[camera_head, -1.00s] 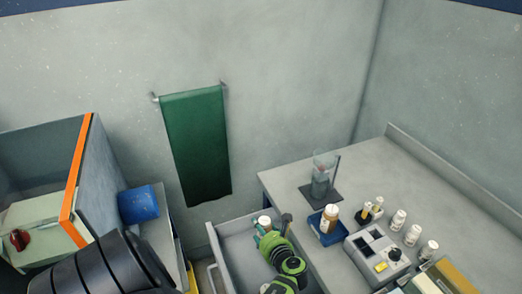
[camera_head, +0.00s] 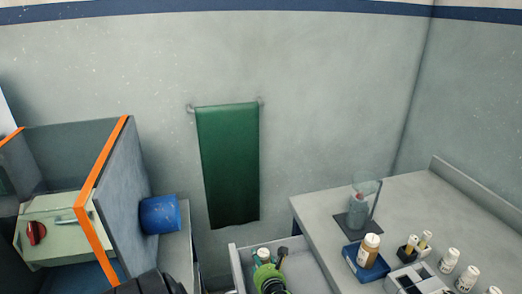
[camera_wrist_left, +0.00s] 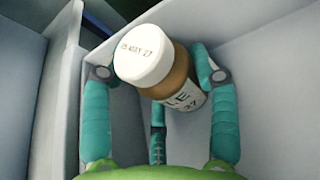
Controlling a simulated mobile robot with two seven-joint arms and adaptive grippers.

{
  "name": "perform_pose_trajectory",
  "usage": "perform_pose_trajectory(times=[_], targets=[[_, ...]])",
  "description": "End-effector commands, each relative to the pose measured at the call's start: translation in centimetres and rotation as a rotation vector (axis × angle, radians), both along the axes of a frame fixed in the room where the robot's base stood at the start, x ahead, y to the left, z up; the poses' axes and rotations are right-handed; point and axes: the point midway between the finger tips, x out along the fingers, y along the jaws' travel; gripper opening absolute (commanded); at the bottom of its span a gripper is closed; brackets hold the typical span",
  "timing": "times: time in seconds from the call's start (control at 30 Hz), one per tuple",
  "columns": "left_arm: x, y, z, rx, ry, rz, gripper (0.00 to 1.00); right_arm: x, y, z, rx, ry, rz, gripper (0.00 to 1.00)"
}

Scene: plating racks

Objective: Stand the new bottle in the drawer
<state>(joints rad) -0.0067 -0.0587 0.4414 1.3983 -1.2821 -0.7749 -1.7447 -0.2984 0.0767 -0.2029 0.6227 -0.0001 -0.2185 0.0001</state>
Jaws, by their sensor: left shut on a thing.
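The bottle (camera_wrist_left: 180,88) in my left gripper is amber-brown with a white cap dated MAY 27 and a pale label. In the left wrist view it leans in the picture between the teal fingers of my left gripper (camera_wrist_left: 161,76), which are shut on it. In the head view its white cap (camera_head: 263,252) shows at the bottom, beside the green and teal gripper (camera_head: 264,259). The bottle is inside the open grey drawer (camera_head: 236,268), near its far end. Whether its base touches the drawer floor is hidden. My right gripper is not in view.
Right of the drawer, the bench (camera_head: 415,205) holds another amber bottle (camera_head: 369,248) on a blue tray (camera_head: 372,270), a glass beaker (camera_head: 361,203) and several white bottles. A blue cylinder (camera_head: 160,214) and an orange-edged enclosure (camera_head: 100,165) stand left.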

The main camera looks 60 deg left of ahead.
Motion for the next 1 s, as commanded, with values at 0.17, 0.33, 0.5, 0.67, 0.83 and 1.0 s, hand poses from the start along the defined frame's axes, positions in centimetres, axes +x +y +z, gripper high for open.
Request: perform_pose_trajectory(times=[0.17,0.33,0.5,0.67,0.83,1.0], targets=[[0.1,0.0,0.0,0.001,-0.002,-0.001,0.27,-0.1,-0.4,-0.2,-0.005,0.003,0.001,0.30],[0.1,0.0,-0.3,0.001,0.000,0.000,0.27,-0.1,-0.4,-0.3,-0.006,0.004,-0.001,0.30],[0.0,0.0,-0.4,0.000,0.000,0.000,0.84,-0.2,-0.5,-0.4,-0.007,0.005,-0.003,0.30],[0.0,0.0,-0.4,0.000,0.000,0.000,0.84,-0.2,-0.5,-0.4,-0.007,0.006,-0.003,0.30],[0.0,0.0,-0.2,0.000,-0.001,0.000,0.84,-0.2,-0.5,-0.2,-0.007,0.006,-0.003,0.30],[-0.5,-1.6,0.5,-0.002,-0.001,-0.001,0.84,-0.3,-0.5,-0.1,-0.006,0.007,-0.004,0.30]])
